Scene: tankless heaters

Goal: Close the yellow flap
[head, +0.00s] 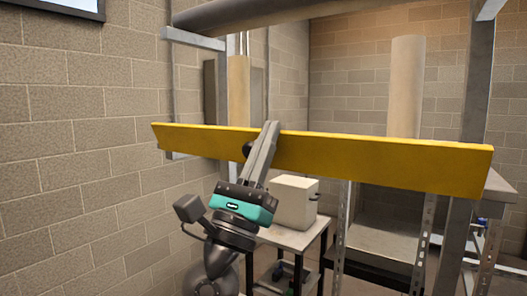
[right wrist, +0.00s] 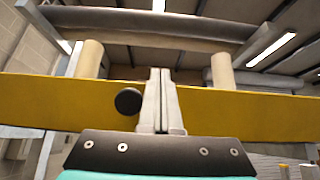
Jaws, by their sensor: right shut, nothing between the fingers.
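The yellow flap (head: 390,160) is a long flat panel that spans the middle of the head view, standing on edge. It also crosses the right wrist view (right wrist: 240,112). A dark round knob (right wrist: 128,101) sits on its face, just left of my fingers in the right wrist view. My right gripper (head: 270,125) is shut and empty, pointing up in front of the flap, with its fingertips near the flap's top edge. I cannot tell whether the fingers touch the flap. My left gripper is in neither view.
A grey metal frame with posts (head: 470,110) and a thick dark pipe (head: 270,12) surrounds the flap. Behind it are a tan cylinder (head: 405,85) and a white box (head: 294,202) on a small table (head: 290,236). A block wall (head: 80,140) stands at left.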

